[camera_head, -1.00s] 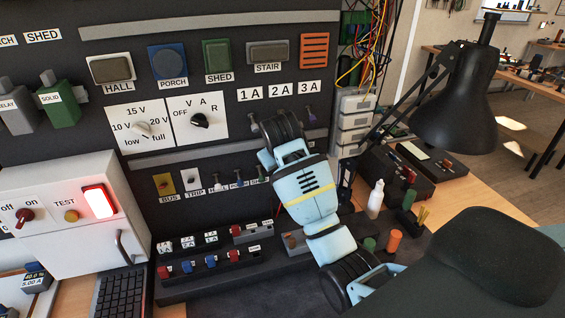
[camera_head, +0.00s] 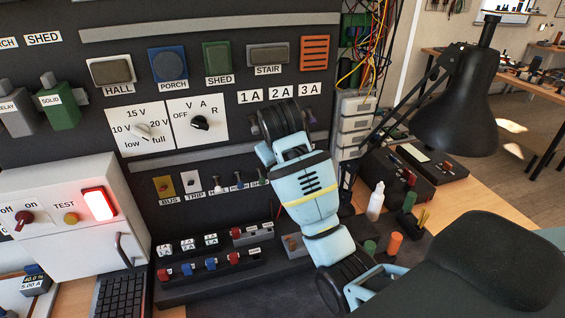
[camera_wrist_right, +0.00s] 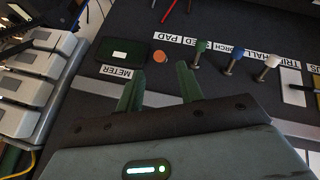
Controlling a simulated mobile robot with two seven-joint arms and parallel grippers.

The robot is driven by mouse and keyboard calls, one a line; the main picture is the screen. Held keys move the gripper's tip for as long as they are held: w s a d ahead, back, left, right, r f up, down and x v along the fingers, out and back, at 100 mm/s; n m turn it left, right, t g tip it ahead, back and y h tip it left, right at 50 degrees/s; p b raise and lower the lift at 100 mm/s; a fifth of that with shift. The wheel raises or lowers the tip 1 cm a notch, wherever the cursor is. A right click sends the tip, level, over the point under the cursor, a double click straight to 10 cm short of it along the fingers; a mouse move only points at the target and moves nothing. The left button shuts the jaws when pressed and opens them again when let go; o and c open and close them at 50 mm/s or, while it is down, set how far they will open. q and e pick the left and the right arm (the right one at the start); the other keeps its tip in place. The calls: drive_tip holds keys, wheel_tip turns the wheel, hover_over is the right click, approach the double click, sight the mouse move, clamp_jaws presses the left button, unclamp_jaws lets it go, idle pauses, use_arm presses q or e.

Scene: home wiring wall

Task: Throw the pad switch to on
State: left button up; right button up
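In the right wrist view a round orange cap (camera_wrist_right: 160,56) sits on the dark panel beside the PAD label (camera_wrist_right: 178,39). I take it for the pad switch seen end-on; its throw cannot be told. My right gripper (camera_wrist_right: 158,88) is open, with two green fingers apart and empty. The orange cap lies beyond the fingertips, roughly between their lines, not touching them. In the head view my right arm reaches to the wall panel and hides its gripper's fingers and the pad switch. My left gripper is not in view.
A green-handled toggle (camera_wrist_right: 200,52), a blue one (camera_wrist_right: 234,58) and a white one (camera_wrist_right: 268,66) stand in a row beside the orange cap. A dark meter box (camera_wrist_right: 122,53) is on its other side. A black lamp (camera_head: 465,100) stands at right.

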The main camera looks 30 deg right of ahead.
drive_tip(key=shift+v, duration=1.15)
